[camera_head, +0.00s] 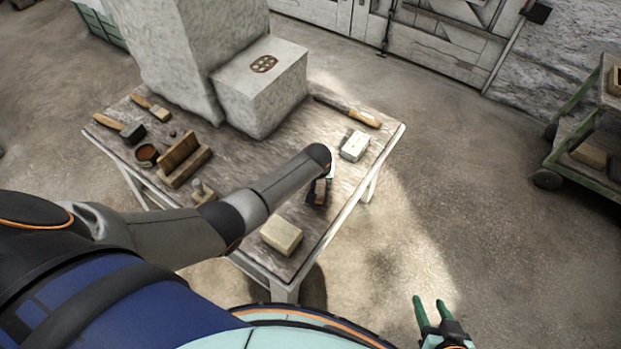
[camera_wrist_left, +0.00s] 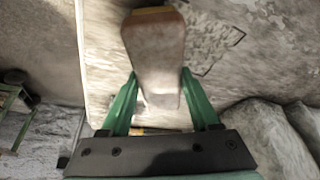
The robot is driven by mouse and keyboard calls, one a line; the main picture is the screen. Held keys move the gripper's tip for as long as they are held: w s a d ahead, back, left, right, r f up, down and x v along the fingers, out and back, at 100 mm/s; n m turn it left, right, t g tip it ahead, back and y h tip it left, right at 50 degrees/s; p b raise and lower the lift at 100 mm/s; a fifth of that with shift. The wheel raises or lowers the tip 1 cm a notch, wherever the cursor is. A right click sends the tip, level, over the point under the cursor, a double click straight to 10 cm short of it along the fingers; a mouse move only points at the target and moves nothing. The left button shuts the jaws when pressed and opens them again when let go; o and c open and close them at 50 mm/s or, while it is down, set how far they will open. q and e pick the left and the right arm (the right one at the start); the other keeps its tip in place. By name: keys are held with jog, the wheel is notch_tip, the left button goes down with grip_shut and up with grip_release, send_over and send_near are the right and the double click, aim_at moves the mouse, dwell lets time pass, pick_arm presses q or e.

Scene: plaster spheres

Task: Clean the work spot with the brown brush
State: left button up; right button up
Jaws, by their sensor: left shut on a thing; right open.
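The brown brush (camera_wrist_left: 155,45) is between the green fingers of my left gripper (camera_wrist_left: 160,76) in the left wrist view. The gripper is shut on it, over the worktable (camera_head: 222,168). In the head view my left arm hides much of the gripper and brush. A dark outline (camera_wrist_left: 222,48) is drawn on the tabletop beside the brush in the wrist view; I take it as the work spot. I cannot tell whether the brush touches the surface. My right gripper (camera_head: 432,312) is open and empty, off the table's front right.
A pale block (camera_head: 355,146) and a yellowish block (camera_head: 281,235) lie on the table. A long wooden-handled tool (camera_head: 348,111) lies near the back edge. Big plaster blocks (camera_head: 262,85) stand at the back. Small tools and a brown pot (camera_head: 147,155) crowd the left. A green cart (camera_head: 585,150) stands right.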

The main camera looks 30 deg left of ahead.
pick_arm(q)
jog(key=shift+f+b, duration=0.5)
jog(key=shift+f, duration=0.05)
dwell(0.6)
jog(key=shift+w, duration=0.1)
jog(key=shift+w+a+b, duration=0.2)
jog(key=shift+w+b, duration=0.25)
jog(key=shift+w, duration=0.05)
jog(key=shift+w+a+b, duration=0.15)
jog(key=shift+w+b, duration=0.3)
jog(key=shift+s+d+r+p, duration=0.2)
jog(key=shift+s+p, duration=0.1)
jog(key=shift+p, duration=0.3)
jog(key=shift+s+d+r+p, duration=0.1)
jog(key=shift+s+d+p, duration=0.05)
jog(key=shift+s+p, duration=0.45)
jog(key=shift+s, duration=0.2)
jog(key=shift+s+d+p, duration=0.3)
jog(key=shift+s+p, duration=0.35)
jog(key=shift+p, duration=0.2)
jog(key=shift+s+d, duration=0.1)
jog(key=shift+s, duration=0.2)
jog(key=shift+f, duration=0.3)
